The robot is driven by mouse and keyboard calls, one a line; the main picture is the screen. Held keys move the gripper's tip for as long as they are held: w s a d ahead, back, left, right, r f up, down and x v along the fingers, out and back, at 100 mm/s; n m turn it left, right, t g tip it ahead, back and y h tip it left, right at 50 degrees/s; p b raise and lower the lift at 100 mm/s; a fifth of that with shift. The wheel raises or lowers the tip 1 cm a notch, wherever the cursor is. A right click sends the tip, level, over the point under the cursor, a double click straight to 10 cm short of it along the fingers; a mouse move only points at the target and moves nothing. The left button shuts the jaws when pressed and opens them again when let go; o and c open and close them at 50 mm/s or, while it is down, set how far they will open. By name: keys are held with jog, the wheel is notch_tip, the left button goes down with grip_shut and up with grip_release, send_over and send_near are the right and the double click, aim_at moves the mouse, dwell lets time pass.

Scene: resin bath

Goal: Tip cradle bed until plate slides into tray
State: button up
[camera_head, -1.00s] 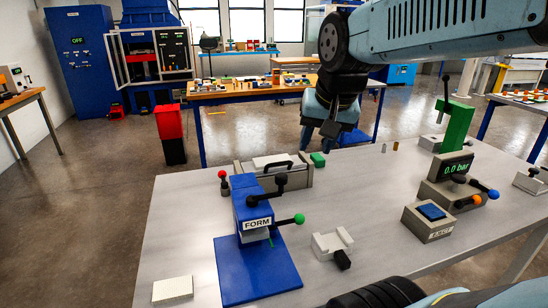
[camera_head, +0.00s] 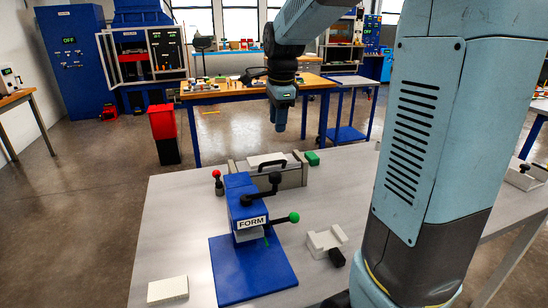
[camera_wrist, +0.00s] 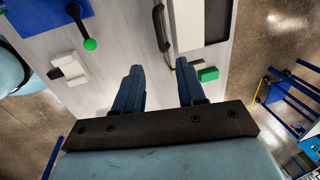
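A grey box-like fixture (camera_head: 294,177) with a black bar handle (camera_head: 272,162) stands at the back of the table, behind the blue press. A white slab (camera_head: 262,158) lies in it; this may be the cradle with the plate, but I cannot tell for sure. The fixture also shows in the wrist view (camera_wrist: 217,22), with the white slab (camera_wrist: 186,25) and handle (camera_wrist: 160,28). My gripper (camera_head: 280,128) hangs above the table's back edge, near the fixture. In the wrist view my gripper (camera_wrist: 159,64) is open and empty. No tray is clearly identifiable.
A blue press marked FORM (camera_head: 245,205) has a green-knobbed lever. A red-knobbed lever (camera_head: 217,182), a green block (camera_head: 312,158), a light grey holder (camera_head: 325,240) and a white block (camera_head: 167,289) are on the table (camera_head: 185,205).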

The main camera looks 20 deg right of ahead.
aim_at(274, 162)
jog(key=f, duration=0.4)
jog(key=w+f, duration=0.1)
jog(key=f, duration=0.3)
jog(key=w+f, duration=0.1)
jog(key=f, duration=0.4)
jog(key=shift+w+f, duration=0.1)
jog(key=shift+w, duration=0.1)
jog(key=shift+c, duration=0.5)
grip_shut()
jog(key=shift+a, duration=0.2)
jog(key=shift+w, duration=0.1)
